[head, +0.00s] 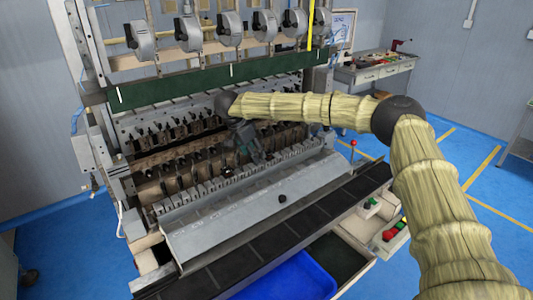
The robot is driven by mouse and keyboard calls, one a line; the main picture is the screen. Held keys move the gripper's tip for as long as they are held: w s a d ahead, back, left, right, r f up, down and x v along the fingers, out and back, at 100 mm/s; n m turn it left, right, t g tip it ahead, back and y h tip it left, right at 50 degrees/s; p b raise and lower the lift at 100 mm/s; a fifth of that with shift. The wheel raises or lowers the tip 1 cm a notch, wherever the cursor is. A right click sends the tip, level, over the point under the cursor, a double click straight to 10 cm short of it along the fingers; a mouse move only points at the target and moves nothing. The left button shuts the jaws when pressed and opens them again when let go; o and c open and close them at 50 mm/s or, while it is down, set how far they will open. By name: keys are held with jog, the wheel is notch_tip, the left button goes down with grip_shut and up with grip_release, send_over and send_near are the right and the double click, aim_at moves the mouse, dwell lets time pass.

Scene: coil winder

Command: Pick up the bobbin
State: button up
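My arm reaches in from the right, and my gripper (250,152) points down into the middle of the coil winder (240,210), over its rows of small dark fittings. The gripper is small and dark against the machine, so its fingers do not show clearly. I cannot tell whether it is open or shut, or whether it touches anything. No bobbin can be told apart for certain among the dark and brown parts around the gripper.
A sloped grey cover (225,225) with a small black knob (282,198) lies in front of the fittings. Grey drums (188,33) line the top. A blue bin (290,285) and a control panel with buttons (390,233) are at the front. Blue floor is free at right.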

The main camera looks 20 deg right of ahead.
aim_at(268, 151)
jog(key=shift+w+d+p, duration=0.25)
jog(key=shift+w+d, duration=0.05)
jog(key=shift+d, duration=0.5)
jog(key=shift+w+d+p, duration=0.25)
jog(key=shift+w+d, duration=0.05)
jog(key=shift+d, duration=0.45)
jog(key=shift+w+d+r+p, duration=0.1)
jog(key=shift+w+d+p, duration=0.15)
jog(key=shift+d, duration=0.35)
jog(key=shift+w+d+r+p, duration=0.15)
jog(key=shift+d+p, duration=0.2)
jog(key=shift+d, duration=0.2)
jog(key=shift+p+x, duration=0.65)
jog(key=shift+x, duration=0.3)
jog(key=shift+p+x, duration=0.35)
jog(key=shift+x, duration=0.4)
jog(key=shift+f, duration=0.1)
jog(key=shift+a, duration=0.1)
jog(key=c, duration=0.8)
